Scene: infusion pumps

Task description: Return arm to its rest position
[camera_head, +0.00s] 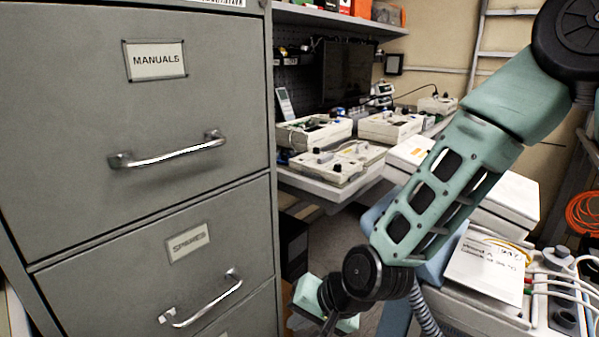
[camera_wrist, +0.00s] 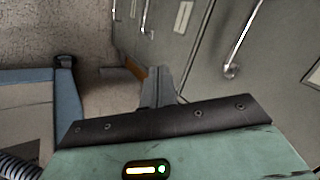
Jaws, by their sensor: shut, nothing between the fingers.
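My arm reaches down from the upper right in the head view, between the filing cabinet and the cart on the right. Its wrist is low in the picture, just right of the cabinet. My gripper (camera_wrist: 158,75) is shut and empty in the wrist view, its fingers pointing along the floor beside the cabinet front. The fingertips are not clear in the head view. The gripper appears apart from the cabinet and holds nothing.
The grey filing cabinet (camera_head: 90,115) has drawers labelled MANUALS and SPARES, with projecting handles (camera_head: 170,152). A bench (camera_head: 335,190) with several pump units stands behind. A loaded cart with a paper note (camera_head: 487,268) is at right. Bare floor (camera_wrist: 110,95) shows between.

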